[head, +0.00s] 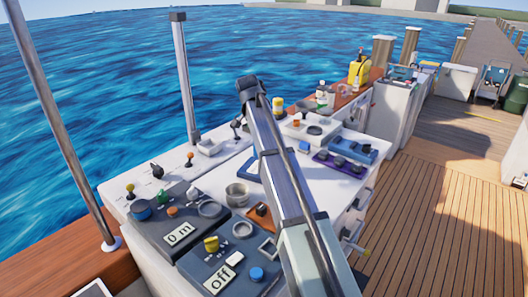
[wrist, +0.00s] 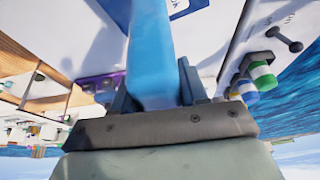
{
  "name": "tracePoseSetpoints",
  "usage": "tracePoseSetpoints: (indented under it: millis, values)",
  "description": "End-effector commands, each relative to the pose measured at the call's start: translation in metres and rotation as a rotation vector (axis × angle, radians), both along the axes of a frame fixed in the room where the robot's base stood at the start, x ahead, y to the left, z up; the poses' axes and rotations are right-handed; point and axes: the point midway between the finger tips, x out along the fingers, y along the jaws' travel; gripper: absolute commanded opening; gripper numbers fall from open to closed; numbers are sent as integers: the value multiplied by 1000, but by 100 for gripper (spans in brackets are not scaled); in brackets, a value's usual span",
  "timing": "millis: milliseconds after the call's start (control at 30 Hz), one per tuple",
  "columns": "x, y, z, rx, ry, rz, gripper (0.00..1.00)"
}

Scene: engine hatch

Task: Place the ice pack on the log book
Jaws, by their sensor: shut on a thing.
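My gripper (wrist: 156,88) is shut on a light-blue, smooth block, which I take to be the ice pack (wrist: 152,45). It extends away from the jaws past the top edge of the wrist view. A flat blue thing with a white label, probably the log book (wrist: 172,14), shows beyond it at the top. In the head view, a blue-edged flat thing that may be the log book (head: 250,169) lies on the white console top, partly hidden by my arm. My gripper and the ice pack cannot be made out in the head view.
Grey instrument boxes (head: 214,265) with knobs stand at the console's near end. A metal cup (head: 237,194) stands left of my arm. A blue box with black knobs (head: 346,148) and a white tray (head: 308,128) lie to the right. A post (head: 185,80) rises behind.

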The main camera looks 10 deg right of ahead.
Motion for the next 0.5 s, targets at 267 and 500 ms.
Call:
tracePoseSetpoints:
  millis: [267,500]
  values:
    - [0,0,-30,0,0,1,0]
    - [-1,0,-55,0,0,1,0]
